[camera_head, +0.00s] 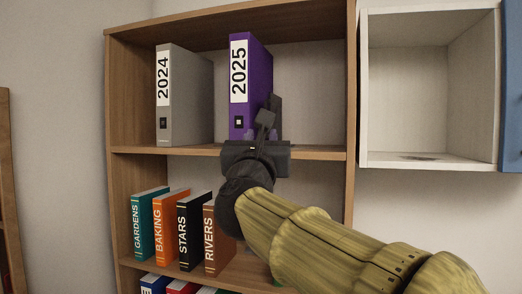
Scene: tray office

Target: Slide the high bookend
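On the high shelf (305,153) of the brown bookcase, a grey 2024 binder (184,95) and a purple 2025 binder (250,85) stand upright with a gap between them. A dark upright piece (276,104), which looks like the high bookend, is against or close to the right side of the purple binder. My gripper (264,122) is at the shelf's front edge, in front of the purple binder's lower right and the dark piece. Its black body hides the bookend's lower part. I cannot tell whether its fingers are open, shut or touching the bookend.
The high shelf is clear to the right of the dark piece. On the shelf below, books titled Gardens (143,226), Baking, Stars and Rivers (209,240) stand in a row, partly behind my arm. An empty white cubby (430,162) hangs at the right.

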